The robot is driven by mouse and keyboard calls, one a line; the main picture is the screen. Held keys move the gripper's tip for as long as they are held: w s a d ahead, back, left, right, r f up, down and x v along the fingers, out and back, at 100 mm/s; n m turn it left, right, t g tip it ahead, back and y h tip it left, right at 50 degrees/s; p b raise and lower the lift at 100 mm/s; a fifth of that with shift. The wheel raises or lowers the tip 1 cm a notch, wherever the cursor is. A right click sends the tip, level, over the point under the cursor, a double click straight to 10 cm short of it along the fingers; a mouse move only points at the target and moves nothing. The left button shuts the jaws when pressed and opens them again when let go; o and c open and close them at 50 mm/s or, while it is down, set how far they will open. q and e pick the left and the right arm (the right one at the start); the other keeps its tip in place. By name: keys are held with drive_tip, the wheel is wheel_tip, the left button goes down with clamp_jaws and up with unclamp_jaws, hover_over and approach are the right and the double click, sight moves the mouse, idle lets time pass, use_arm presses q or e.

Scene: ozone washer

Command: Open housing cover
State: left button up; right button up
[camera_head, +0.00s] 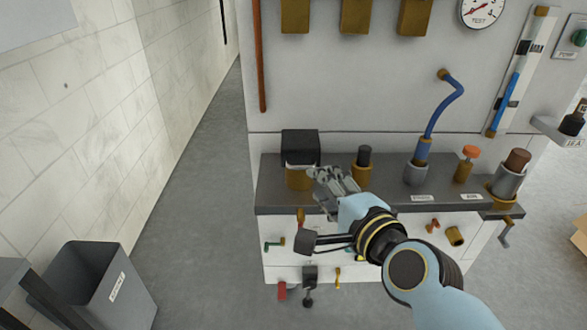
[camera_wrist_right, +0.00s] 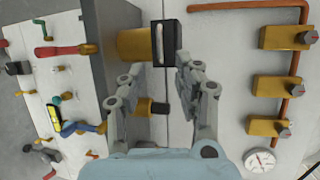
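A black block-shaped cover (camera_head: 300,141) with a pale band under it sits on a brass cylindrical housing (camera_head: 299,178) at the left end of the grey bench. I take it to be the housing cover. In the right wrist view the cover (camera_wrist_right: 166,42) and the brass housing (camera_wrist_right: 134,46) lie sideways, just ahead of the fingers. My right gripper (camera_head: 327,174) is beside the housing, on its right and near side. In the wrist view my right gripper (camera_wrist_right: 158,64) is open, with a wide empty gap between its fingers. My left gripper is not in view.
To the right on the bench (camera_head: 390,187) stand a black-topped brass fitting (camera_head: 363,165), a blue hose (camera_head: 446,98) and an orange knob (camera_head: 471,152). Handles and valves stick out of the white front below. A grey bin (camera_head: 92,285) stands at lower left. The floor left of the bench is clear.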

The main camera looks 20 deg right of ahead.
sight(304, 169)
drive_tip(key=x, duration=0.4)
drive_tip(key=shift+r, duration=0.1)
drive_tip(key=x, duration=0.4)
drive_tip(key=shift+w+d, duration=0.1)
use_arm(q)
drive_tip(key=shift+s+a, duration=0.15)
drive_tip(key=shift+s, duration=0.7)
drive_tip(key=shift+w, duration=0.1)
use_arm(e)
drive_tip(key=shift+c, duration=0.5)
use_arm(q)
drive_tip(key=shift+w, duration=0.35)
use_arm(e)
clamp_jaws()
